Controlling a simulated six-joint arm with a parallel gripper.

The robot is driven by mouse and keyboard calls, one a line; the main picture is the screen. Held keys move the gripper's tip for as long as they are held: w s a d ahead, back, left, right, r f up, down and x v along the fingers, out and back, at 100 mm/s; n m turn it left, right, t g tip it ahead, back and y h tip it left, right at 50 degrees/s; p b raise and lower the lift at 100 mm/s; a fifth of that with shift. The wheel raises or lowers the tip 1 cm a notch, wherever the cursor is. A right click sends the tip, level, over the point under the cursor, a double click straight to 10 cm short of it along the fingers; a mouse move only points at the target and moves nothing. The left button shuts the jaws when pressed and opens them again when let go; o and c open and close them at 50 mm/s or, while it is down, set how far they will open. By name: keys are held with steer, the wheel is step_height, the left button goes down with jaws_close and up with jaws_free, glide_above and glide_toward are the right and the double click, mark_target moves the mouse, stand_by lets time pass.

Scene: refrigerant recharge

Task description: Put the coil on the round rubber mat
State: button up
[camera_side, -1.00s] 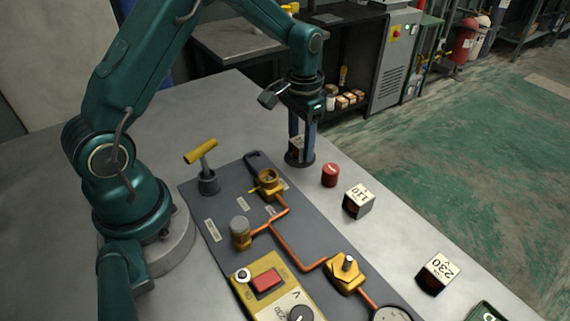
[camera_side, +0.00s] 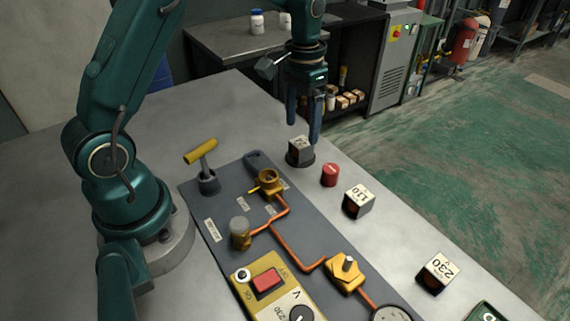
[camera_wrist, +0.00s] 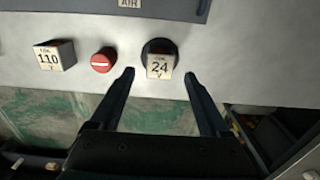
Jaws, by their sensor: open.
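The coil marked 24 V, a small dark block with a pale label (camera_side: 301,147), sits on the round black rubber mat (camera_side: 292,162) near the table's far edge. In the wrist view the same coil (camera_wrist: 160,66) lies over the mat (camera_wrist: 146,48), whose dark rim shows around part of it. My gripper (camera_side: 303,133) is above the coil, with its fingers spread and nothing between them. In the wrist view the fingertips of my gripper (camera_wrist: 158,74) stand to either side of the coil, apart from it.
A red round cap (camera_side: 330,175), a coil marked 110 (camera_side: 358,201) and a coil marked 230 (camera_side: 437,273) stand along the table's right side. A grey panel (camera_side: 222,200) with brass valves, copper pipe and a yellow-handled post lies left of them.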

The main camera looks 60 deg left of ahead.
mark_target(301, 142)
steer(key=s+d+r+t, duration=0.35)
steer(key=s+r, duration=0.45)
steer(key=r, duration=0.4)
steer(key=s+d+f+t, duration=0.2)
steer(key=s+d, duration=0.1)
steer(key=s, duration=0.6)
steer(key=shift+f, duration=0.4)
